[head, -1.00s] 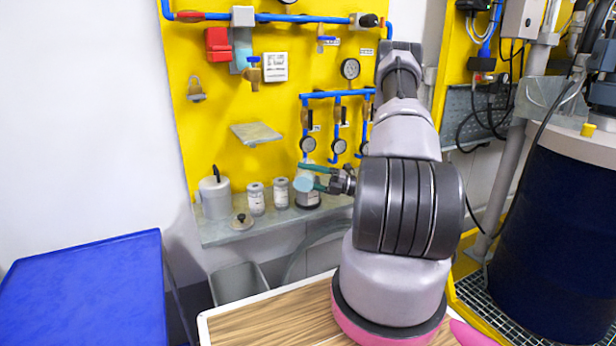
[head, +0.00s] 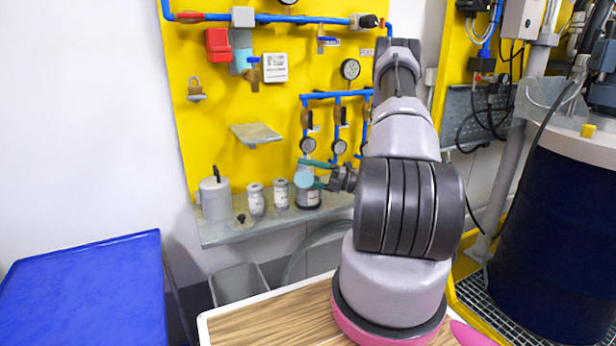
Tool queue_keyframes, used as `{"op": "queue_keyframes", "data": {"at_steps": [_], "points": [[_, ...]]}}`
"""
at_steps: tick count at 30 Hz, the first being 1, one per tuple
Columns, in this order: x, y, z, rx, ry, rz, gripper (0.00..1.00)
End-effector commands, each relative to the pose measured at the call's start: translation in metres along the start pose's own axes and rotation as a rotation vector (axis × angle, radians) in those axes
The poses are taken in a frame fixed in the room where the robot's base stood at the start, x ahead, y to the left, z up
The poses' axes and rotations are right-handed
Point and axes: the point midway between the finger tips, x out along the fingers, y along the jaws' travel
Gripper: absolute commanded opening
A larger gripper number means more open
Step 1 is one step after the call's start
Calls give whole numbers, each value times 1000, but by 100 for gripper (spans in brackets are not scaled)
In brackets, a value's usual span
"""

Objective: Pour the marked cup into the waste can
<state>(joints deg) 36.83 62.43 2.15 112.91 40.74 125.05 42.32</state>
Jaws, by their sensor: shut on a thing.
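My gripper (head: 312,173) has green fingers and is shut on a small pale blue cup (head: 303,180) above the right part of the grey wall shelf. The cup shows as a round pale face between the fingers. I cannot make out a mark on it, its contents or its exact tilt. A grey open bin (head: 238,286) stands low under the shelf, left of and well below the cup. It may be the waste can. A light grey canister (head: 215,198) with a black handle stands at the shelf's left end.
Two small labelled jars (head: 255,199) (head: 280,193) stand on the shelf (head: 232,233). A third jar (head: 307,197) is partly hidden behind the cup. A dark-knobbed small item (head: 241,220) lies near the front edge. Blue pipes and gauges (head: 309,146) are close above my gripper.

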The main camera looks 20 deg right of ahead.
Motion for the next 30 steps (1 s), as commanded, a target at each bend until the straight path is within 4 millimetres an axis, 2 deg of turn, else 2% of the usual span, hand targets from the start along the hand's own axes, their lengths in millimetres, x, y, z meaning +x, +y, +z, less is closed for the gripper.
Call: {"op": "queue_keyframes", "data": {"at_steps": [30], "points": [[1,5,3,95,-20,0,14]]}}
